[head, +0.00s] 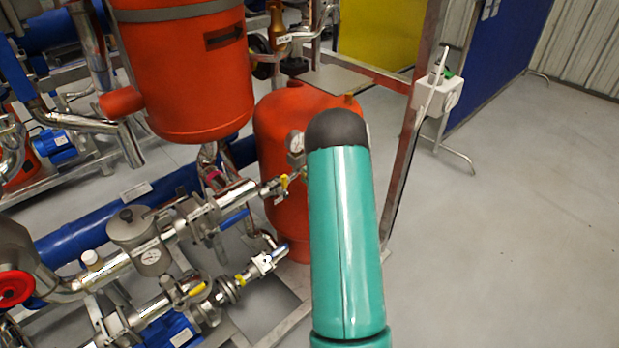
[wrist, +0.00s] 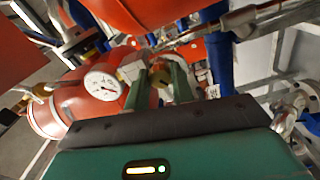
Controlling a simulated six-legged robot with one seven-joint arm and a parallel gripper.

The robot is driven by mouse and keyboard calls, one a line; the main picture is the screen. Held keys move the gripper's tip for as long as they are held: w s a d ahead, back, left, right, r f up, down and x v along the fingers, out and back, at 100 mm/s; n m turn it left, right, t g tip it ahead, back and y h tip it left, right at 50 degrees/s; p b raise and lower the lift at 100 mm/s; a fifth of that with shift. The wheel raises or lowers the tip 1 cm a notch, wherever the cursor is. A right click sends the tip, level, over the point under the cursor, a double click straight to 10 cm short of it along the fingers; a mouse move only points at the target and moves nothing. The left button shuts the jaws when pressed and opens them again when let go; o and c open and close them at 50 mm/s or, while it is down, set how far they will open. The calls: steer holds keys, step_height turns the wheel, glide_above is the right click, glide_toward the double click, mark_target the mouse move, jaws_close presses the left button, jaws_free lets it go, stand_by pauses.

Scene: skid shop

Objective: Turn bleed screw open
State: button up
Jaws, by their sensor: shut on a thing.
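In the wrist view, my gripper (wrist: 158,82) has its two green fingers shut on a small brass-coloured piece (wrist: 160,77), which appears to be the bleed screw. The fingers cover most of it, so its turn angle cannot be read. A white-faced pressure gauge (wrist: 103,85) sits just left of the fingers, in front of a red vessel (wrist: 72,105). In the head view, my teal arm hides my gripper and the screw. The red vessel (head: 275,125) and the gauge (head: 296,142) show beside the arm.
A larger red tank (head: 185,75) hangs at upper left. Pipes with yellow-handled valves (head: 196,289) and a strainer (head: 135,228) fill the lower left. A steel frame post (head: 407,130) with a white box (head: 437,95) stands right of my arm. The grey floor (head: 500,230) at right is clear.

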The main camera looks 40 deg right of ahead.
steer(key=n, duration=1)
steer(key=shift+r+n, duration=0.1)
steer(key=shift+n, duration=0.2)
stand_by(0.4)
steer(key=o, duration=1)
steer(key=shift+s, duration=0.1)
steer(key=s, duration=1.3)
steer(key=shift+s+d, duration=0.3)
steer(key=shift+d, duration=0.15)
